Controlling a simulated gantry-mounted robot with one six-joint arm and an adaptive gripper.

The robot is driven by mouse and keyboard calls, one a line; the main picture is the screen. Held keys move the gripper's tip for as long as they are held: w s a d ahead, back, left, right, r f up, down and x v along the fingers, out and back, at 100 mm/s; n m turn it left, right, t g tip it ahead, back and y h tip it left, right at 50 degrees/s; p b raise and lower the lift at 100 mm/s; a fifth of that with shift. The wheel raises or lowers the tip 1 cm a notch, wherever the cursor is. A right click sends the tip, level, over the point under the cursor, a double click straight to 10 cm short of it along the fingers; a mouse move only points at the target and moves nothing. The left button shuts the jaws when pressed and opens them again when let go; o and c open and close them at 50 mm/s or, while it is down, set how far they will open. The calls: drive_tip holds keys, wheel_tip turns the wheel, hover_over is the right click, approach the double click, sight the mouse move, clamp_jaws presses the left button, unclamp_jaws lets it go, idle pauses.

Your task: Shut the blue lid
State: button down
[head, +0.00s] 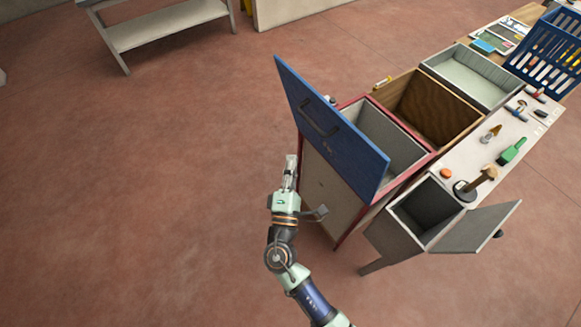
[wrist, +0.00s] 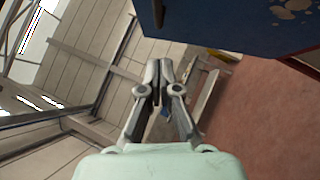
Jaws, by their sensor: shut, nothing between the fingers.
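The blue lid (head: 328,128) stands raised and tilted on the red-edged box (head: 377,205), with a dark handle on its face. The box's grey inside shows behind it. My gripper (head: 291,162) is shut and empty, just left of the box's pale front and below the lid's left part. In the wrist view my gripper (wrist: 166,66) has its fingertips together, and the lid (wrist: 220,20) fills the upper right, above and to the right of the fingers. I cannot see any contact between them.
An open wooden compartment (head: 432,108) and a grey tray (head: 470,78) adjoin the box. A small grey bin (head: 428,205) with an open door stands at right.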

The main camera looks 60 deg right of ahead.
drive_tip(key=d+r+p, duration=0.1)
drive_tip(key=d+r, duration=0.2)
drive_tip(key=d, duration=0.5)
drive_tip(key=shift+r, duration=0.2)
